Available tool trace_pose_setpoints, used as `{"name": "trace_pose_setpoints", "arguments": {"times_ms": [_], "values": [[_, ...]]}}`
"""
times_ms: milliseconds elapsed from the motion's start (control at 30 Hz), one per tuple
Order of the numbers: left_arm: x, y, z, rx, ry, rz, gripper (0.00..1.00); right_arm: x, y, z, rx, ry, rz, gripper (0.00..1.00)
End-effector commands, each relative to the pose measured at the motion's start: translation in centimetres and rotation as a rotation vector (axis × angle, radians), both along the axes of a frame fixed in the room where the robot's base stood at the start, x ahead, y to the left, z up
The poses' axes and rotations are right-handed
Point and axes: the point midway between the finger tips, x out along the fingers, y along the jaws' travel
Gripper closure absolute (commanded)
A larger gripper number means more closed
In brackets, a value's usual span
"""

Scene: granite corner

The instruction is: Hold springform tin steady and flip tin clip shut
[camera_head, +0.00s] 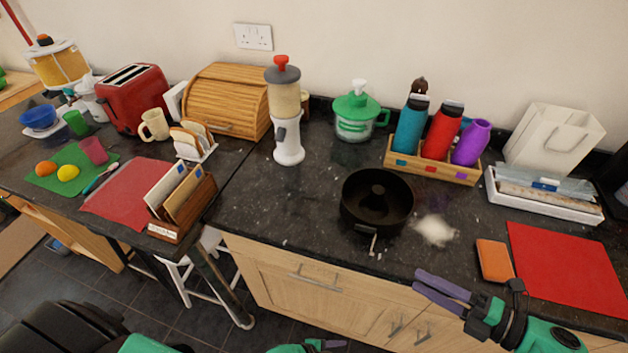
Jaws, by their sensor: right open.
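The dark springform tin (350,212) stands upright on the granite counter near its front edge, with a raised middle inside. Its small pale clip (373,240) hangs at the front of the tin and appears to stick out from the wall. My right gripper (416,281) is open and empty, in front of the counter edge, lower right of the tin and apart from it. My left gripper (333,345) shows only in part at the bottom edge, well below the tin. Its jaws are mostly cut off.
A white spill (434,230) lies just right of the tin. An orange block (494,260) and red mat (570,268) lie further right. A letter rack (183,205) stands left. Counter left of the tin is clear.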

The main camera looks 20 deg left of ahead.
Motion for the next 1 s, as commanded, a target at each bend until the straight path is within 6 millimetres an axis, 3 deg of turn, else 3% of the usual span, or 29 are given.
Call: {"name": "trace_pose_setpoints", "arguments": {"times_ms": [33, 100, 200, 367, 400, 433, 500, 567, 767, 867, 1000], "values": [[-0.9, -3.0, 1.8, -0.038, -0.055, -0.103, 0.55, 0.0, 0.0, 0.0, 0.000, 0.000, 0.000, 0.50], [-2.9, -7.1, 4.5, -0.099, -0.133, -0.244, 0.55, 0.0, 0.0, 0.0, 0.000, 0.000, 0.000, 0.50], [-6.8, -12.0, 8.5, -0.194, -0.233, -0.427, 0.55, 0.0, 0.0, 0.0, 0.000, 0.000, 0.000, 0.50], [-13.9, -17.4, 16.2, -0.391, -0.378, -0.655, 0.55, 0.0, 0.0, 0.0, 0.000, 0.000, 0.000, 0.50], [-15.0, -18.3, 18.9, -0.462, -0.408, -0.681, 0.55, 0.0, 0.0, 0.0, 0.000, 0.000, 0.000, 0.50], [-14.7, -18.5, 21.1, -0.521, -0.427, -0.677, 0.55, 0.0, 0.0, 0.0, 0.000, 0.000, 0.000, 0.50], [-11.2, -18.2, 25.2, -0.631, -0.433, -0.599, 0.55, 0.0, 0.0, 0.0, 0.000, 0.000, 0.000, 0.50], [-7.7, -17.6, 27.9, -0.703, -0.423, -0.522, 0.55, 0.0, 0.0, 0.0, 0.000, 0.000, 0.000, 0.50], [3.4, -13.6, 37.2, -0.929, -0.393, -0.310, 0.55, 0.0, 0.0, 0.0, 0.000, 0.000, 0.000, 0.50], [8.1, -10.8, 42.3, -1.041, -0.378, -0.236, 0.55, 0.0, 0.0, 0.0, 0.000, 0.000, 0.000, 0.50], [14.2, -5.5, 48.9, -1.151, -0.333, -0.138, 0.55, 0.0, 0.0, 0.0, 0.000, 0.000, 0.000, 0.50]]}}
